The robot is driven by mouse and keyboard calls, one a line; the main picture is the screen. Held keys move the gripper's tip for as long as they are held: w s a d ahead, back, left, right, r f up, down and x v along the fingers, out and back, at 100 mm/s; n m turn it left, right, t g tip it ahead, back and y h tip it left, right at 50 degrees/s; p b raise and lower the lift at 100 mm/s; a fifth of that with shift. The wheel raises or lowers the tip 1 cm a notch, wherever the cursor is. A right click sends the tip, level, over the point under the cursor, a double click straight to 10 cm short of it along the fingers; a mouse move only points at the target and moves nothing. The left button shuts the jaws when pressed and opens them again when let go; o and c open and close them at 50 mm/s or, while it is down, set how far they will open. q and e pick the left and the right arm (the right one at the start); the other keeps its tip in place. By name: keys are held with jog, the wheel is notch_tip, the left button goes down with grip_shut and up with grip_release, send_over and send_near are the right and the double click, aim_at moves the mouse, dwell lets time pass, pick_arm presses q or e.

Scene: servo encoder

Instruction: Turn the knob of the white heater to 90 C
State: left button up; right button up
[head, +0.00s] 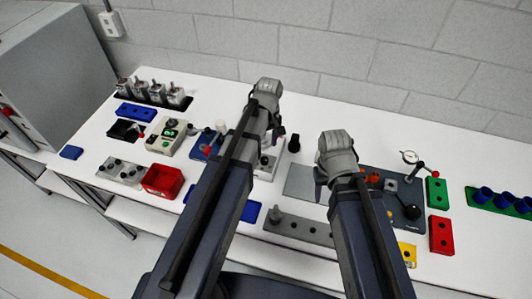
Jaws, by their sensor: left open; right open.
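A whitish box (157,148) with a small green display and dark controls stands on the left part of the table. A second whitish unit (267,172) with dark round parts is partly hidden behind my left arm, near the middle. I cannot tell which is the heater, and no dial marking is readable. My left gripper (273,138) is open, pointing down above the table by the second unit; its fingers are small and partly hidden. My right gripper (320,192) is open, above the grey plate (300,184), apart from both units.
A red bin (162,181), a black tray (123,131) and a blue block (137,113) surround the left box. A blue fixture (205,147) stands between the units. A grey bar (298,230) lies in front. Green (437,194) and red blocks (441,236) are right.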

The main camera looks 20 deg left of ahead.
aim_at(265, 159)
pick_arm(q)
jog(key=shift+w+a+f, duration=0.1)
jog(key=shift+f, duration=0.05)
pick_arm(e)
jog(key=shift+f, duration=0.15)
pick_arm(q)
notch_tip(265, 159, down, 8)
jog(key=b, duration=0.8)
jog(key=shift+a+r, duration=0.1)
jog(key=shift+r, duration=0.1)
pick_arm(e)
notch_tip(265, 159, down, 8)
jog(key=shift+r, duration=0.2)
pick_arm(q)
grip_shut()
